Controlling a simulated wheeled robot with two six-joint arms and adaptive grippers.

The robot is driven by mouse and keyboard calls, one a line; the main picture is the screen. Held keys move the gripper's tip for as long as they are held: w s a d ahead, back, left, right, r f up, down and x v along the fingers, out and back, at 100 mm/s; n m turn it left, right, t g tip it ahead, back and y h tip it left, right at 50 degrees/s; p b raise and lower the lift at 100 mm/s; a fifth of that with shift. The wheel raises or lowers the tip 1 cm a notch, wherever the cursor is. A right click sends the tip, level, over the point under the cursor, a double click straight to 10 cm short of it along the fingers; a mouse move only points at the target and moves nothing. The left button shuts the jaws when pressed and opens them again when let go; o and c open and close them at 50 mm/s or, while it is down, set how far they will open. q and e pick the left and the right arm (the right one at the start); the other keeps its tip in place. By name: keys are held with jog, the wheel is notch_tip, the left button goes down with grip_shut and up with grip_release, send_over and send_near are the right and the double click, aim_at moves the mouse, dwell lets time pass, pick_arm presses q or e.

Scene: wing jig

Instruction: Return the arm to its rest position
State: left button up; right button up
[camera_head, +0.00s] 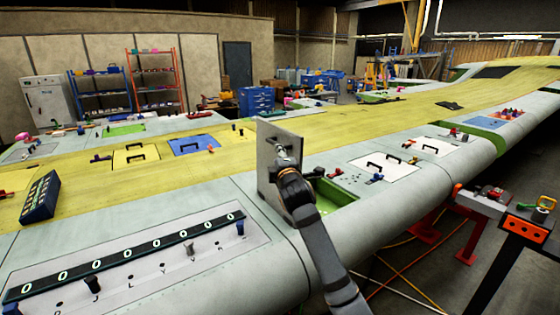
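My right arm comes in from the bottom, and its gripper (284,152) is in front of an upright grey panel (266,160). The gripper overlaps the panel's face in the picture. I cannot tell whether it touches the panel or holds something on it, and its fingers are too small to read. The panel stands at the left end of a green-lined opening (336,192) in the wing surface. My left gripper is not in view.
The long wing (200,185) carries a numbered strip (130,255) with several pegs at the front left and a dark blue box (40,197). Handled panels (386,166) lie to the right. A red vise (484,197) and an orange-fronted stand (524,228) are beyond the wing's right edge.

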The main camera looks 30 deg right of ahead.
jog(key=v, duration=0.2)
jog(key=shift+s+a, duration=0.15)
jog(key=shift+s, duration=0.2)
